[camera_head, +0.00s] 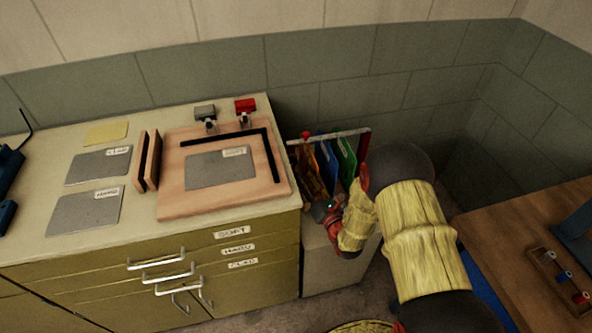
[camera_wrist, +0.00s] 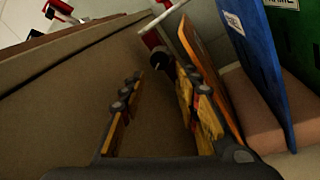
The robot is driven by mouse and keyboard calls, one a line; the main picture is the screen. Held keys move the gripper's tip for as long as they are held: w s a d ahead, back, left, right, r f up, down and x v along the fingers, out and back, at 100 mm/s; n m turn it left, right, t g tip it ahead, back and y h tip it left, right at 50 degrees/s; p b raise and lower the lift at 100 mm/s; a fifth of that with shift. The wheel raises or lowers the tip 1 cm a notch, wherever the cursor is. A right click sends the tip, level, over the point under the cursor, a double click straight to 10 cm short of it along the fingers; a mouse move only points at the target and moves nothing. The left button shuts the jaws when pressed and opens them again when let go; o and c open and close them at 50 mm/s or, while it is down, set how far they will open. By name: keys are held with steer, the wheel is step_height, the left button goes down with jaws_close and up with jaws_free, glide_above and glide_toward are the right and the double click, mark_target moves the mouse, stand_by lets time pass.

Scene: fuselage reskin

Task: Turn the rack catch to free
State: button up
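The rack (camera_head: 330,136) stands right of the counter and holds upright orange, blue and green panels under a pale top bar. A small red part (camera_head: 306,136) is at the bar's left end; it looks like the catch. In the wrist view a red part (camera_wrist: 152,40) with a dark round knob (camera_wrist: 161,62) shows at the bar's end. Whether the catch is turned cannot be told. My gripper (camera_wrist: 158,85) is open and empty, its fingers apart, with the knob just beyond and between the fingertips. In the head view my arm hides part of the rack.
The counter (camera_head: 75,250) on the left holds a wooden board (camera_head: 175,205), grey sheets and two small clamps, one red. The orange panel (camera_wrist: 205,70) and blue panel (camera_wrist: 255,65) are close right of my gripper; the counter side is left. A wooden table (camera_head: 510,260) is at right.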

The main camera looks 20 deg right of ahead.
mark_target(294, 163)
steer(key=b+x, duration=0.2)
steer(key=x, duration=0.4)
steer(key=shift+w, duration=0.35)
steer(key=shift+c, duration=0.8)
jaws_close()
steer(key=shift+r+n+g+p, duration=0.15)
steer(key=shift+n+p, duration=0.2)
steer(key=shift+n, duration=0.25)
steer(key=shift+r+n+g+p, duration=0.15)
steer(key=shift+n+p, duration=0.2)
steer(key=shift+n, duration=0.25)
steer(key=n+p, duration=0.1)
steer(key=n, duration=0.1)
steer(key=shift+a+n+h, duration=0.1)
steer(key=shift+n+h, duration=0.2)
steer(key=shift+f+n+g+b, duration=0.1)
steer(key=shift+n+g+b, duration=0.2)
steer(key=shift+n, duration=0.6)
steer(key=shift+h, duration=0.3)
steer(key=shift+n+g+b, duration=0.3)
steer(key=shift+n+b, duration=0.75)
steer(key=shift+n, duration=0.35)
